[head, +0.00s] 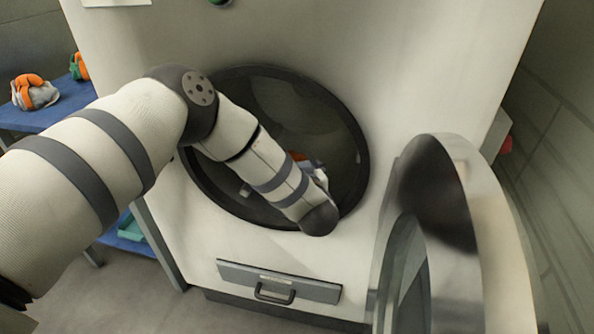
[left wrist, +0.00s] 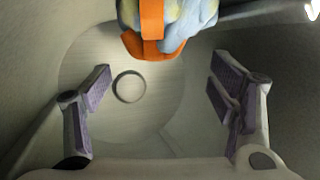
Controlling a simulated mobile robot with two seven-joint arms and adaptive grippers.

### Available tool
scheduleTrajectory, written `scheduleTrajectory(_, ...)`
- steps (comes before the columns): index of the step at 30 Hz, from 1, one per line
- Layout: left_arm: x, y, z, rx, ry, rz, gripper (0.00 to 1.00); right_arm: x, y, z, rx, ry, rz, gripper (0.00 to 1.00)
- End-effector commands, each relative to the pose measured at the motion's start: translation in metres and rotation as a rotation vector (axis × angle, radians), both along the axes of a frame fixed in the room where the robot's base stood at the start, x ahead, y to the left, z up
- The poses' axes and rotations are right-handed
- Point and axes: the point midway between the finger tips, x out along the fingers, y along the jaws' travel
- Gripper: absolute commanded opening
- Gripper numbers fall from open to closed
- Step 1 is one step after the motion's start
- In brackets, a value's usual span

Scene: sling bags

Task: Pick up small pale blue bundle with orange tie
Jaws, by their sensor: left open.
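The small pale blue bundle with an orange tie (left wrist: 188,18) is at the top of the left wrist view, inside the drum of the machine. Its orange band (left wrist: 151,30) faces my camera. In the head view a bit of orange and pale blue (head: 300,157) shows inside the round opening, mostly hidden behind my left arm. My left gripper (left wrist: 165,95) is open and empty, its two fingers wide apart. The bundle lies beyond the gripper and above the gap between the fingers, with no contact visible. My left gripper is hidden in the head view. My right gripper is not in view.
The white machine (head: 420,60) has a dark round rim (head: 357,130) around my left arm. Its round door (head: 440,180) stands open at the right. A drawer front (head: 280,281) is below. A blue shelf (head: 50,115) at the left holds another bundle with orange (head: 34,92).

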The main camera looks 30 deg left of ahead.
Motion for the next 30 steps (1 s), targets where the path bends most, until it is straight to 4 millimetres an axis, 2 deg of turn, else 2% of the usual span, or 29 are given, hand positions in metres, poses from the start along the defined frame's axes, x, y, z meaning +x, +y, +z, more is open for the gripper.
scheduleTrajectory(10,0.045,0.030,-0.013,-0.001,0.001,-0.001,0.77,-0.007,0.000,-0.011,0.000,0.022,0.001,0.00)
scheduleTrajectory(18,0.050,0.033,-0.011,0.000,0.000,-0.004,0.77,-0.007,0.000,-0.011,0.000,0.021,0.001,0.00)
scheduleTrajectory(28,0.049,0.032,-0.012,-0.002,0.001,-0.004,0.02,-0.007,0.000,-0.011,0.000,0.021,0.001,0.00)
scheduleTrajectory(30,0.049,0.032,-0.012,-0.002,0.001,-0.004,0.00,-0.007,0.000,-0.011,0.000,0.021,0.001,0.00)
